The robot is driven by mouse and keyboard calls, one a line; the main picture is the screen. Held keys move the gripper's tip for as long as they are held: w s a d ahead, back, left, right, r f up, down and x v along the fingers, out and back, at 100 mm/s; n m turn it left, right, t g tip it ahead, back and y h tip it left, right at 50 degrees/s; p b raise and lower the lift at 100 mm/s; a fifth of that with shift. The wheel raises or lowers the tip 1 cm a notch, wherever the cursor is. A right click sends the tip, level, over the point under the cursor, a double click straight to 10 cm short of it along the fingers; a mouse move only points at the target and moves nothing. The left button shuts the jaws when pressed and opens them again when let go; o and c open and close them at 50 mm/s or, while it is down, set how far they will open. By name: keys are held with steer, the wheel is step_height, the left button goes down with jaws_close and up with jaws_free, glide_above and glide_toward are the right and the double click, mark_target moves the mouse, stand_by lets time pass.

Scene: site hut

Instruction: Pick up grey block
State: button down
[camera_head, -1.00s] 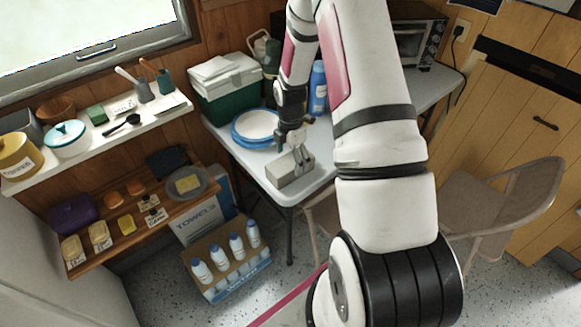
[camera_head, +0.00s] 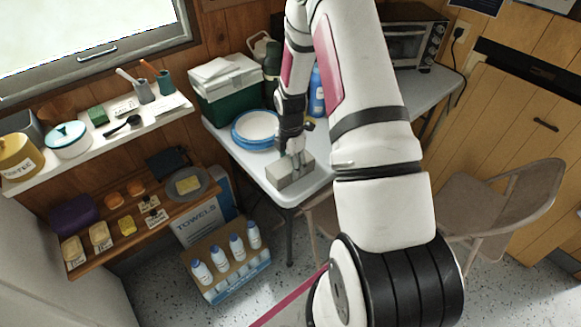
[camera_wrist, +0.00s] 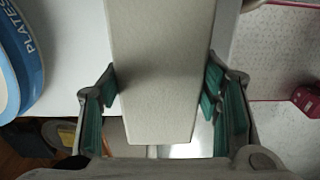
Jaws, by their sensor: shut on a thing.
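The grey block (camera_head: 284,174) lies at the front corner of the white table (camera_head: 241,152). In the wrist view the block (camera_wrist: 158,75) runs down the middle of the picture, between the green pads of my gripper (camera_wrist: 160,100). My gripper (camera_head: 296,160) reaches down onto the block from above and is shut on it, with a pad on each side. In the head view the block appears to rest on the table; I cannot tell whether there is a gap beneath it.
Blue-rimmed plates (camera_head: 256,128) are stacked behind the block, close to my gripper. A green and white cooler (camera_head: 226,88), a blue bottle (camera_head: 317,92) and a toaster oven (camera_head: 408,44) stand farther back. A folding chair (camera_head: 490,205) is at the right.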

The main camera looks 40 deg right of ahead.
mark_target(290, 161)
steer(key=shift+w+r, duration=0.1)
steer(key=shift+r, duration=1.55)
steer(key=shift+s+r, duration=0.2)
steer(key=shift+s, duration=0.1)
steer(key=s+a+r, duration=0.1)
steer(key=s+a, duration=0.2)
steer(key=s, duration=1.2)
steer(key=shift+s+r, duration=0.15)
